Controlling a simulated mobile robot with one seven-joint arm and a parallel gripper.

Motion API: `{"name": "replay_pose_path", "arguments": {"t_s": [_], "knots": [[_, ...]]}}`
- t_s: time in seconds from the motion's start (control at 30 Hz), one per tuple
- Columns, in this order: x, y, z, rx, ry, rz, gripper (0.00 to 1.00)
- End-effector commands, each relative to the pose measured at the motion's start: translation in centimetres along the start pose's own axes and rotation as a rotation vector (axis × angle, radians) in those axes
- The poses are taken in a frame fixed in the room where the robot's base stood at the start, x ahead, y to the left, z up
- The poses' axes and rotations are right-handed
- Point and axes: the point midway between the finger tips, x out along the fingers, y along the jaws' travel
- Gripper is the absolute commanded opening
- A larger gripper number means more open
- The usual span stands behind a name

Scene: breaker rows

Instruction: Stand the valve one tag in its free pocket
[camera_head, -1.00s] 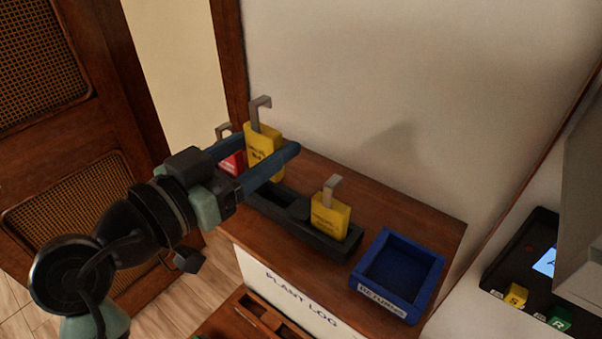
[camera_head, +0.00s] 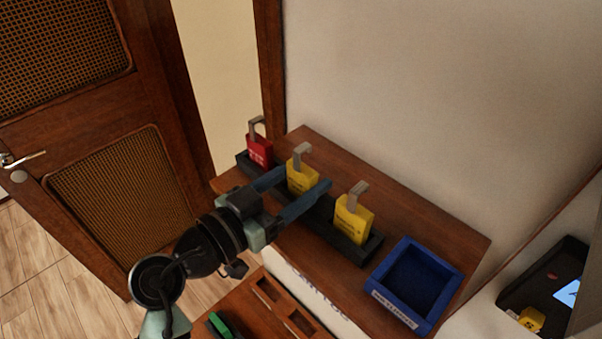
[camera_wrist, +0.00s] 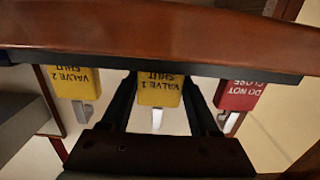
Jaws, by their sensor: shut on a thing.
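The yellow valve one tag (camera_head: 302,177) stands upright between the fingers of my gripper (camera_head: 304,181), which is shut on it. In the wrist view the valve one tag (camera_wrist: 159,91) reads upside down between both fingers (camera_wrist: 159,100). Its lower end meets the black rack (camera_head: 322,213) at the middle pocket, at about the height of its neighbours; the pocket itself is hidden. The yellow valve two tag (camera_head: 353,217) stands in the rack to the right. The red "do not close" tag (camera_head: 259,150) stands in the rack to the left.
The rack sits on a wooden shelf (camera_head: 420,217) against a pale wall. A blue returns tray (camera_head: 452,281) lies right of the rack. A wooden holder with slots (camera_head: 285,309) is below, in front. A panelled door (camera_head: 105,175) stands at the left.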

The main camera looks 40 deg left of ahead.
Motion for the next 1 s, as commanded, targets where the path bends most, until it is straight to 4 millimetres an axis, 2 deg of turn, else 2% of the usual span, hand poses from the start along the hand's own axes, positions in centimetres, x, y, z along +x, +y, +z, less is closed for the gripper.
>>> {"name": "replay_pose_path", "arguments": {"t_s": [0.33,0.37,0.5,0.53,0.9,1.0], "knots": [[0.0,0.0,0.4,0.001,0.001,0.000,0.07],[0.0,0.0,0.4,0.001,0.001,0.000,0.64],[0.0,0.0,0.2,0.001,0.000,0.000,0.89],[0.0,0.0,0.2,0.001,0.000,0.000,0.92],[0.0,0.0,-0.2,0.000,0.000,0.000,0.92],[-1.3,-0.1,0.4,0.001,0.002,-0.002,0.92]]}}
